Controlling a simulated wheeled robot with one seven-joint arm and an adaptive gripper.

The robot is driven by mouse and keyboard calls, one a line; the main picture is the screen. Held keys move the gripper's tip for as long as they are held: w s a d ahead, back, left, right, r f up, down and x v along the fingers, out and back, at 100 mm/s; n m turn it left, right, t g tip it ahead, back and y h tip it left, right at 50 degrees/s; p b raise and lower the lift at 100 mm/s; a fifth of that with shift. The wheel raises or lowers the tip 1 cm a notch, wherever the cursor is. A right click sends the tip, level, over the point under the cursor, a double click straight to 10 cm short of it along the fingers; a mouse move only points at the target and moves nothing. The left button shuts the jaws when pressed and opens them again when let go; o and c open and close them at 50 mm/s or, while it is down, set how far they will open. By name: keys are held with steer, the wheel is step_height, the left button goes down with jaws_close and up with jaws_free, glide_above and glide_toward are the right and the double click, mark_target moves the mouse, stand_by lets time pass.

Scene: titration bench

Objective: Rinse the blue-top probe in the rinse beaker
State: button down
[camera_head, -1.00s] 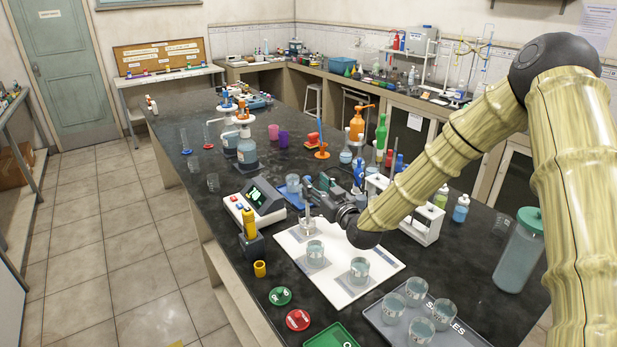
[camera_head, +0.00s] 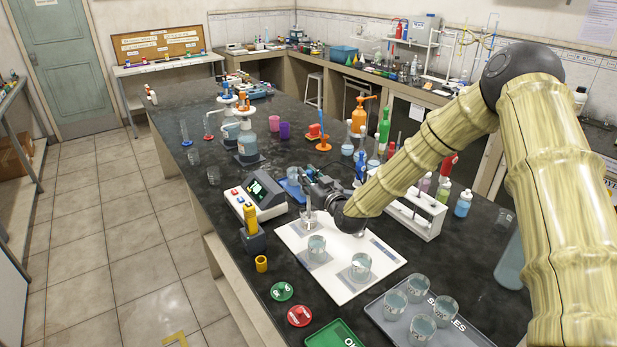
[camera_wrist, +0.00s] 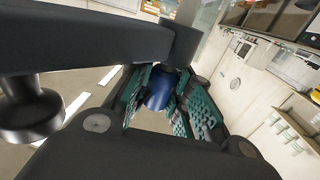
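My gripper (camera_head: 309,186) is over the back left of the white mat (camera_head: 340,291). In the wrist view its green-padded fingers (camera_wrist: 163,98) close around a blue rounded top (camera_wrist: 158,92), which looks like the blue-top probe. In the head view a thin pale shaft (camera_head: 308,204) hangs below the gripper, at a glass beaker (camera_head: 309,221) on the mat. I cannot tell whether the tip is inside that beaker. Another beaker (camera_head: 292,175) stands on a blue tray behind the gripper; which one is the rinse beaker is unclear.
Two more beakers stand on the mat (camera_head: 317,247), (camera_head: 361,267). A meter (camera_head: 257,199) and a yellow probe in a dark holder (camera_head: 251,217) are left. A white rack (camera_head: 426,210) is right. The samples tray (camera_head: 459,334) holds several beakers in front.

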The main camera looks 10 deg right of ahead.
steer(key=shift+s+d+r, duration=0.1)
steer(key=shift+s+r, duration=0.05)
steer(key=shift+r, duration=0.05)
steer(key=shift+w+d+r, duration=0.1)
steer(key=shift+w+r, duration=0.1)
steer(key=shift+r, duration=0.35)
step_height(320, 180, up, 5)
steer(key=shift+s+f, duration=0.1)
steer(key=shift+s, duration=0.05)
steer(key=shift+w+d+r, duration=0.1)
steer(key=shift+w+r, duration=0.2)
steer(key=shift+r, duration=0.4)
steer(key=c, duration=1.5)
jaws_free()
steer(key=shift+s, duration=0.1)
steer(key=shift+o, duration=1.1)
steer(key=shift+s+d+r, duration=0.1)
steer(key=shift+s+r, duration=0.05)
steer(key=shift+s, duration=0.2)
steer(key=shift+w+a+f, duration=0.2)
steer(key=shift+a+f, duration=0.05)
steer(key=shift+f, duration=0.05)
steer(key=v, duration=1.2)
